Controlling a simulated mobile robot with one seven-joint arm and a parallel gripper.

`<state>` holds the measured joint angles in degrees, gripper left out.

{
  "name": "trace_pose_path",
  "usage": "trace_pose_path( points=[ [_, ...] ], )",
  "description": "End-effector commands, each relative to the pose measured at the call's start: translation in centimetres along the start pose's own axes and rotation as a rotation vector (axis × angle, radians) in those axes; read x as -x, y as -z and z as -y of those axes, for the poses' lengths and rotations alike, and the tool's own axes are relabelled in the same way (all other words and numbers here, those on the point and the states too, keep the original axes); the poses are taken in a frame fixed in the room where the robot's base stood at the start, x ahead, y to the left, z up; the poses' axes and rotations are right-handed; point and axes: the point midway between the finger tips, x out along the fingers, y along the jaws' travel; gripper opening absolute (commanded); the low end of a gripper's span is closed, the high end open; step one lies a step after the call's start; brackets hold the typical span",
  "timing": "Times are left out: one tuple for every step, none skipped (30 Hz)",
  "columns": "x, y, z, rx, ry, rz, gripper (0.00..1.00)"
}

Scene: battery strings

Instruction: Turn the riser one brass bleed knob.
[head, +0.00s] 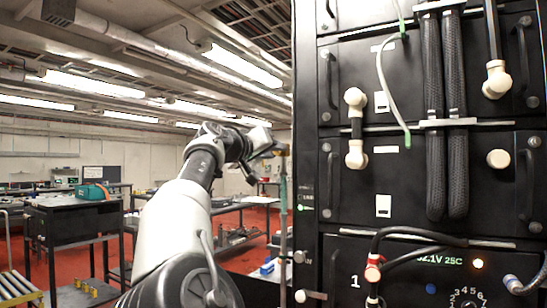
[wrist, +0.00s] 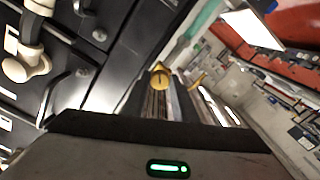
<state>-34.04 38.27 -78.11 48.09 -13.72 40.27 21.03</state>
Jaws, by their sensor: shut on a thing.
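A brass bleed knob (wrist: 160,78) with a dark line across its face shows near the middle of the wrist view. My gripper (wrist: 167,88) is shut on it, its fingers reaching up from the dark gripper body to the knob. In the head view my gripper (head: 274,150) is at the upper part of a thin greenish riser pipe (head: 283,205), just left of the black rack. The knob cannot be made out in the head view. More brass-coloured metal shows just right of the knob in the wrist view.
The black battery rack (head: 310,150), with handles, pale elbow connectors (head: 355,155) and thick black cables (head: 446,120), stands close on the right. A dark workbench (head: 75,203) with a teal case (head: 90,191) stands at left. Red floor is open between the benches.

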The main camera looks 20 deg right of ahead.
Motion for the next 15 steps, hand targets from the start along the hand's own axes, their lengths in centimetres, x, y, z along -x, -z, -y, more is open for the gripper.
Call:
trace_pose_path(
  points=[
    [-0.03,-0.18,0.05,-0.045,-0.001,-0.001,0.03],
    [-0.01,-0.14,0.07,-0.074,0.000,-0.002,0.03],
    [-0.01,-0.13,0.08,-0.112,0.000,-0.002,0.03],
    [-0.03,-0.15,0.06,-0.141,0.000,-0.001,0.03],
    [-0.03,-0.14,0.04,-0.169,-0.001,-0.001,0.03],
    [-0.03,-0.14,0.04,-0.206,-0.001,-0.001,0.03],
    [-0.03,-0.14,0.07,-0.234,-0.001,-0.001,0.03],
    [-0.02,-0.13,0.09,-0.261,0.000,-0.001,0.03],
    [-0.01,-0.08,0.11,-0.297,0.000,-0.002,0.03],
    [-0.01,-0.07,0.09,-0.323,0.000,-0.002,0.03],
    [-0.03,-0.09,0.07,-0.350,-0.001,-0.001,0.03],
    [-0.04,-0.10,0.05,-0.383,-0.001,-0.001,0.03],
    [-0.03,-0.08,0.06,-0.407,-0.001,-0.001,0.03],
    [-0.01,-0.06,0.08,-0.430,-0.001,-0.001,0.03],
    [0.00,-0.05,0.10,-0.460,0.000,-0.001,0.03]
  ],
)
